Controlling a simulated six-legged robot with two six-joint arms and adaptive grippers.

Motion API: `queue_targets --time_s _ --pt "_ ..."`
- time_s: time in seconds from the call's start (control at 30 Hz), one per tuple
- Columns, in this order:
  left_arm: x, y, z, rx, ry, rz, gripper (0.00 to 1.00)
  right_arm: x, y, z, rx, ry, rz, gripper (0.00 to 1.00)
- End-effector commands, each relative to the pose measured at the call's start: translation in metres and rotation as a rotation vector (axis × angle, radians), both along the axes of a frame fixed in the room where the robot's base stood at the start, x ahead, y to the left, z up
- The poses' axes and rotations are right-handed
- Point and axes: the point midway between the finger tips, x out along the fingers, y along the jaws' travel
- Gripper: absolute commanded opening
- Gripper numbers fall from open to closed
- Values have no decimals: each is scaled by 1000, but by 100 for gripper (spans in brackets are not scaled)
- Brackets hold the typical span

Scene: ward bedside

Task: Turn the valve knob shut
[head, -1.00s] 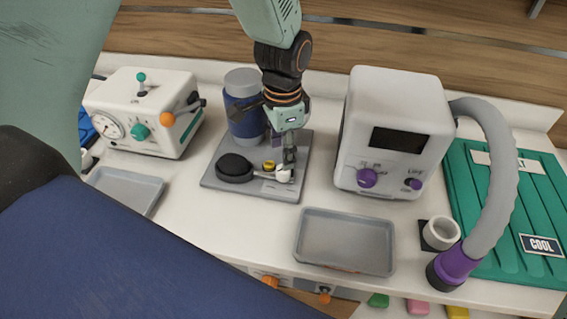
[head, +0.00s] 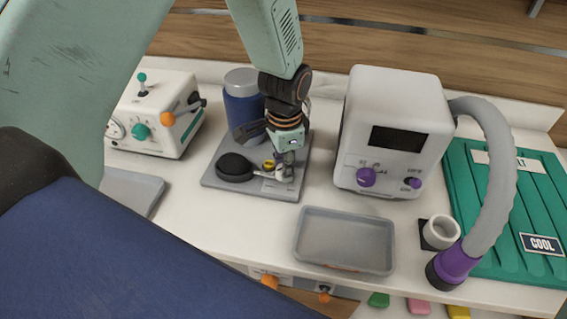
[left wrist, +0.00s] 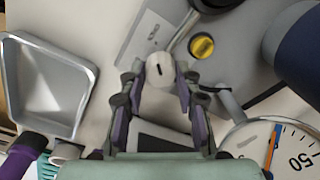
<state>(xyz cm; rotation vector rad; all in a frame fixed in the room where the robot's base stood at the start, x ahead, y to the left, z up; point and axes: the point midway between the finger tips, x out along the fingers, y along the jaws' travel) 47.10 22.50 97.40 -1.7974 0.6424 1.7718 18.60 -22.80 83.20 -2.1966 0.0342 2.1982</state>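A small white knob with a dark mark (left wrist: 160,70) sits on the grey base plate (head: 222,178), which also carries a blue bottle (head: 243,105), a black round part (head: 235,167) and a yellow cap (left wrist: 201,46). The knob also shows in the head view (head: 281,172), partly hidden by my left gripper (head: 288,165). In the left wrist view the two fingers of my left gripper (left wrist: 160,78) stand apart, one on each side of the knob. I cannot see clear contact with it. My right gripper is out of view.
A white machine with purple knobs (head: 395,120) and a grey hose (head: 500,170) stands at right. A grey tray (head: 345,268) lies in front. A white box with a teal knob (head: 155,115) stands at left. A dial gauge (left wrist: 285,150) is close by my gripper.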

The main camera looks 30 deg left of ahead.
Motion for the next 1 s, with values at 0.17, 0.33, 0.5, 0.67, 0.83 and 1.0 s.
queue_targets --time_s 0.17,0.33,0.5,0.67,0.83,1.0 --pt "0 0 0 -1 1 0 15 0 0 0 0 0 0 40" --pt "0 0 0 0 1 0 0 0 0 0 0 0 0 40" --pt "-1 0 0 0 1 5 0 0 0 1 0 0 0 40" --pt "-1 0 1 0 2 42 0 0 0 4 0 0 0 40" --pt "0 0 2 0 2 136 0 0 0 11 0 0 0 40" --pt "0 0 2 1 2 279 0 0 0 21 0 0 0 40"
